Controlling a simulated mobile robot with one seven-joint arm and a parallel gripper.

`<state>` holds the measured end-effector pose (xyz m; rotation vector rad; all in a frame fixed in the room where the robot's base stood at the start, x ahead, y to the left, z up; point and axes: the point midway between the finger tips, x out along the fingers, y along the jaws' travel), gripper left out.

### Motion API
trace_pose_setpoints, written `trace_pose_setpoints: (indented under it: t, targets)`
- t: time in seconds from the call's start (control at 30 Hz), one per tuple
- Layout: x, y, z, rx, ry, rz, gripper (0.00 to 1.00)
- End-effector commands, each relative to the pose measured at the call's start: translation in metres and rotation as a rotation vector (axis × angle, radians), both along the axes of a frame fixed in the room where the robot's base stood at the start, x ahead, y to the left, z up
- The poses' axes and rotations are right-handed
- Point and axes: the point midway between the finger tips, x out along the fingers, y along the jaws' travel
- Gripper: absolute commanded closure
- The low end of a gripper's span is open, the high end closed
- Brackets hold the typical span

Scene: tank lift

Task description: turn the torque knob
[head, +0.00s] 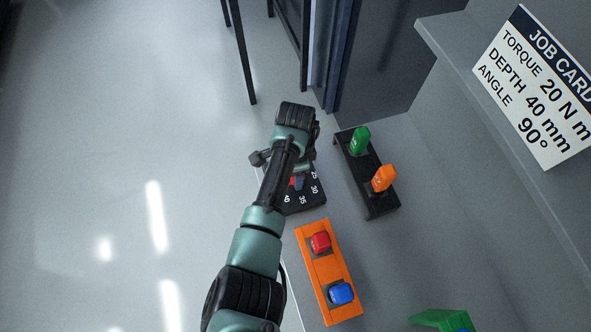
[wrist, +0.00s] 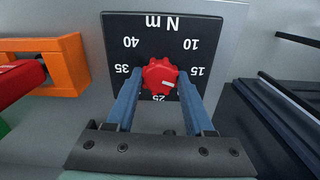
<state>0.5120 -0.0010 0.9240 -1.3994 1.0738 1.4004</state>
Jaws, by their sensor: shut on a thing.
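The red torque knob (wrist: 158,72) sits on a black dial plate (wrist: 120,28) marked N m, which appears upside down in the wrist view. My gripper (wrist: 161,82) is shut on the knob, one blue finger on each side. A white mark on the knob points down and right in the wrist view, between 15 and 25; the number there is hidden by a finger, as is the one between 25 and 35. In the head view my arm hides most of the dial plate (head: 311,198). The job card (head: 545,88) reads torque 20 N m, depth 40 mm, angle 90°.
An orange holder (head: 316,270) with a red and a blue piece stands near the dial. A black rack (head: 374,173) with a green handle (head: 360,140) and an orange handle (head: 384,178) stands to its right. A green item (head: 440,318) shows at the bottom edge.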

Motion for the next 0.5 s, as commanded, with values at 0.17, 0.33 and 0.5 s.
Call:
trace_pose_setpoints:
  t: [0.17, 0.33, 0.5]
  targets:
    - [-0.0002, -0.0001, 0.0004, 0.0, 0.001, -0.155, 1.0]
    - [-0.0003, -0.0004, 0.0002, 0.0, 0.001, -0.283, 1.0]
    - [-0.0002, -0.0004, 0.0001, 0.0, 0.001, -0.379, 1.0]
